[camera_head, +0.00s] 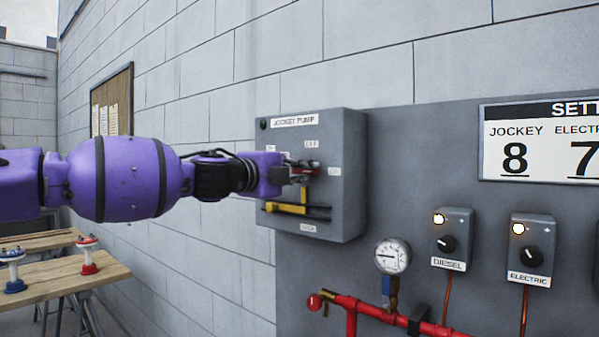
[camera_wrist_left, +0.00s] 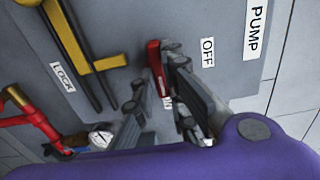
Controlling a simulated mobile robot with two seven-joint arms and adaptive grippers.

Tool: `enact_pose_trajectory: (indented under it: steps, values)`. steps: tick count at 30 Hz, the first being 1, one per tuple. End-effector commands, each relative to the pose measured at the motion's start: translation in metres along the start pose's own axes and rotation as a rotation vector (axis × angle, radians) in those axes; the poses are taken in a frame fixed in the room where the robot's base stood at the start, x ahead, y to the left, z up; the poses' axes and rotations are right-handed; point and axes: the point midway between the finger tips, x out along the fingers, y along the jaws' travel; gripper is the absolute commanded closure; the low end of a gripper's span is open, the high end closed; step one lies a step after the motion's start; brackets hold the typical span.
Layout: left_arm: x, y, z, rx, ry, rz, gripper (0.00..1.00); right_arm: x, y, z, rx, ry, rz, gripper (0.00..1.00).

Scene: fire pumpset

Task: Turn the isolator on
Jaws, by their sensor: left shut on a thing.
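The isolator is a grey box (camera_head: 350,215) labelled JOCKEY PUMP, mounted on the grey panel. It has a red handle (camera_wrist_left: 154,58) on its front, beside an OFF label (camera_wrist_left: 208,52). My left gripper (camera_head: 300,172) reaches in from the left and is shut on the red handle at the box front. In the left wrist view the fingers are close around the handle, and part of it is hidden by them. A yellow lever (camera_head: 287,208) sits lower on the box above a LOCK label (camera_head: 308,228). My right gripper is not in view.
To the right are a pressure gauge (camera_head: 392,256), red pipework (camera_head: 370,309), and the DIESEL (camera_head: 452,240) and ELECTRIC (camera_head: 531,250) knob boxes. A wooden table (camera_head: 110,272) with red and blue fittings stands at lower left.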

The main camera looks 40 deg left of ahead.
Motion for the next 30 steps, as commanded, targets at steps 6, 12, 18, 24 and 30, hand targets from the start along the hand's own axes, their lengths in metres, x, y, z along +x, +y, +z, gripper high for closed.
enact_pose_trajectory:
  steps: [6,12,18,24,30]
  values:
    - [0.0001,0.0002,0.0013,0.017,-0.003,0.000,1.00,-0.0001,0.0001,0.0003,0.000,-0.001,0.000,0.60]
    - [0.0001,0.0000,0.0013,0.018,-0.003,0.000,1.00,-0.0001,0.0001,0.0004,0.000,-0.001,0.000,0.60]
    - [0.0001,-0.0001,0.0011,0.017,-0.003,0.000,0.74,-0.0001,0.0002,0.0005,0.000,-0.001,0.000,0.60]
    - [0.0000,-0.0002,0.0006,0.016,-0.001,0.000,0.70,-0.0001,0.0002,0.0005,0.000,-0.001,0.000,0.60]
    - [-0.0006,-0.0009,0.0001,0.015,-0.001,-0.001,0.70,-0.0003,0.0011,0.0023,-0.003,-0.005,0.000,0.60]
